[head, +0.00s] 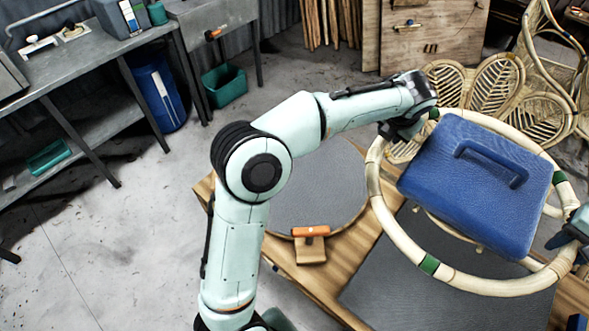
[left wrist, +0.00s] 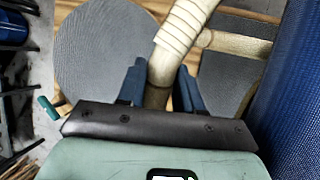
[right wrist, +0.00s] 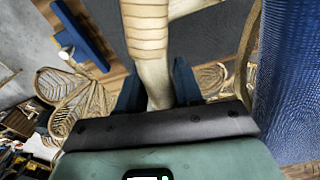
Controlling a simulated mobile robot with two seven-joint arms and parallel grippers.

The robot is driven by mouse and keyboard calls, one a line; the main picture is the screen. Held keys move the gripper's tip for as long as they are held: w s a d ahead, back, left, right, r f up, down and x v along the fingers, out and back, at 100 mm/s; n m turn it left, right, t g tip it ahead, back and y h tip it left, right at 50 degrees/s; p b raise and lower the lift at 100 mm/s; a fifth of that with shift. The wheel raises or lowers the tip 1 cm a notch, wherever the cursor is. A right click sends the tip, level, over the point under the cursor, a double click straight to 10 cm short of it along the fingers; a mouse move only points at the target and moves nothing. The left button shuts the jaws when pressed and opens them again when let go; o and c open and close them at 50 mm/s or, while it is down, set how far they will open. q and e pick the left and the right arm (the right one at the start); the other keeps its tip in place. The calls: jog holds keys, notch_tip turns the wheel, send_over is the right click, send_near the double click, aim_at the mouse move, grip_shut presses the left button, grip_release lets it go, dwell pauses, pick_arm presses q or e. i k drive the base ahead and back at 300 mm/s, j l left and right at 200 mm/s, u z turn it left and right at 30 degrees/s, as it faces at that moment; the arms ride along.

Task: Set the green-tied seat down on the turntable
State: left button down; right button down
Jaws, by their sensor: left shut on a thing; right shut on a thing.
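The seat is a pale rattan ring (head: 377,205) with green ties (head: 429,265), held above the wooden bench. My left gripper (head: 400,130) is shut on its upper left side. The left wrist view shows the rattan (left wrist: 178,35) between the fingers (left wrist: 160,90). My right gripper (head: 570,235), cut by the right edge, is shut on the ring's right side. The rattan (right wrist: 147,40) also runs between the fingers (right wrist: 158,88) in the right wrist view. The turntable, a grey round disc (head: 315,190), lies on the bench left of the ring, partly behind my left arm. Nothing is seen on it.
A blue case (head: 470,190) with a handle shows inside the ring's outline; its support is hidden. A dark square mat (head: 400,295) lies under the ring. An orange-topped wooden block (head: 310,248) stands at the turntable's near edge. Rattan chair parts (head: 490,85) stand behind.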

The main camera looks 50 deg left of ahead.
aim_at(302, 172)
jog(key=k+j, duration=0.1)
jog(key=j, duration=0.45)
jog(key=k+j, duration=0.1)
jog(key=j, duration=0.45)
jog(key=k+j, duration=0.1)
jog(key=j, duration=0.45)
jog(key=k+j, duration=0.1)
jog(key=j, duration=0.5)
